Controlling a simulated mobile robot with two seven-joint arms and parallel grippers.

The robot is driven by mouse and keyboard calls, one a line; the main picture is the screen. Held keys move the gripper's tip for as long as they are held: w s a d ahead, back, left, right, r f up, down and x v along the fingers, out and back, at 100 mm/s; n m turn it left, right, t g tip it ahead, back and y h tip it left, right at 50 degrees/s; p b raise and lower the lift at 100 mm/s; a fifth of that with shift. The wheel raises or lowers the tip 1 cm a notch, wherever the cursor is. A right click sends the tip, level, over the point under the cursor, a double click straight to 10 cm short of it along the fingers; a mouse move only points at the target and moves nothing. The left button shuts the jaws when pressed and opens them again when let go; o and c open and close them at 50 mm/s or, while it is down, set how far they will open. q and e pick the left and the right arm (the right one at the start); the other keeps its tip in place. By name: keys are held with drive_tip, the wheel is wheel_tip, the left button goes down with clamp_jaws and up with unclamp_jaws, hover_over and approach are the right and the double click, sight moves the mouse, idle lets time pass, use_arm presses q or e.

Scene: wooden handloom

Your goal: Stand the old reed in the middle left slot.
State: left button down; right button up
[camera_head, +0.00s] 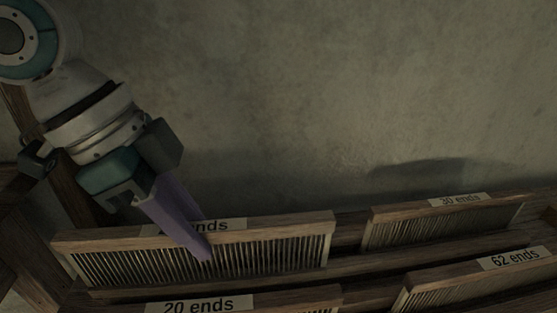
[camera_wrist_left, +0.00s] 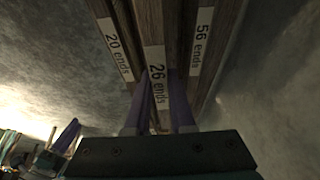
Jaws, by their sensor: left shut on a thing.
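My left gripper (camera_head: 203,245) comes down from the upper left with its purple fingers shut on a wooden reed (camera_head: 285,250). The near finger covers part of the reed's label, and only "nds" shows in the head view. In the left wrist view this reed (camera_wrist_left: 154,50) reads "26 ends" and lies between the two fingers (camera_wrist_left: 160,112). My right gripper is not in view.
A "20 ends" reed (camera_head: 250,300) stands in front of the held one. A "30 ends" reed (camera_head: 440,222) is at the back right and a "62 ends" reed (camera_head: 480,275) at the front right. A "56 ends" reed (camera_wrist_left: 201,45) shows in the wrist view. A plain wall (camera_head: 320,90) is behind.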

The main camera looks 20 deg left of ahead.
sight(218, 276)
use_arm(q)
drive_tip(key=shift+f+b, duration=0.65)
drive_tip(key=shift+f, duration=0.2)
drive_tip(key=shift+r, duration=0.1)
drive_tip(key=shift+f+b, duration=0.65)
drive_tip(key=shift+f, duration=1.5)
drive_tip(key=c, duration=0.7)
unclamp_jaws()
